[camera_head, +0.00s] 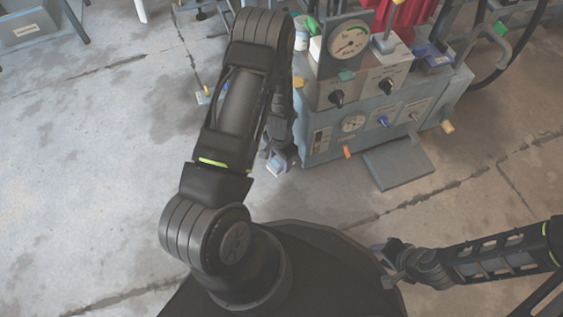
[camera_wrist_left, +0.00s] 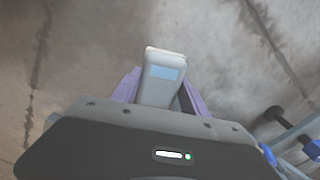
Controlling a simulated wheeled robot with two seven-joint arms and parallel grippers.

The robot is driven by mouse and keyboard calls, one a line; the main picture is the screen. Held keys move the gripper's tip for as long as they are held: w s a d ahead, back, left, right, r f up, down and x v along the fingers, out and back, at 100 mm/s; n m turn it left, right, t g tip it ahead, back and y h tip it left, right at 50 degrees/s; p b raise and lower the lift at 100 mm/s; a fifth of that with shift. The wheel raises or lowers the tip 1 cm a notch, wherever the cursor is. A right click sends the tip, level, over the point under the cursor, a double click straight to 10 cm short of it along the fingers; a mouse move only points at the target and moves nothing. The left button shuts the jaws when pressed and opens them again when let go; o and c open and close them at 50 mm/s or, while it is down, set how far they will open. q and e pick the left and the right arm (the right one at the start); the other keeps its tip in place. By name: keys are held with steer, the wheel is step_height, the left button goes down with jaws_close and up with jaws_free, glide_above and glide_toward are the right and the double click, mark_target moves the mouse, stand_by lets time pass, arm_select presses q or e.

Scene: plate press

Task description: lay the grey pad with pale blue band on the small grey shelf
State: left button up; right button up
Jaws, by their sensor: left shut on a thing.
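The grey pad with a pale blue band (camera_wrist_left: 164,65) is between the two purple fingers of my left gripper (camera_wrist_left: 156,95) in the left wrist view. The gripper is shut on it and holds it over the floor. In the head view the pad (camera_head: 277,165) shows small below my left gripper (camera_head: 275,150), which is partly hidden by my arm, left of the machine. The small grey shelf (camera_head: 399,164) juts from the machine's front at the right and looks bare. My right gripper (camera_head: 381,250) is low in the picture, its fingers too small to read.
The grey machine (camera_head: 385,115) carries a round gauge (camera_head: 349,40), dark knobs and coloured levers. An orange lever (camera_head: 347,152) and a tan one (camera_head: 447,126) stick out near the shelf. A blue item (camera_head: 433,55) lies on top. The floor in front is clear.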

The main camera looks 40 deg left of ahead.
arm_select(q)
steer(key=shift+w+f, duration=0.2)
steer(key=shift+f, duration=0.15)
steer(key=shift+r, duration=0.15)
steer(key=o, duration=1.4)
steer(key=shift+c, duration=0.2)
step_height(320, 180, up, 12)
steer(key=p, duration=0.5)
steer(key=shift+d, duration=0.1)
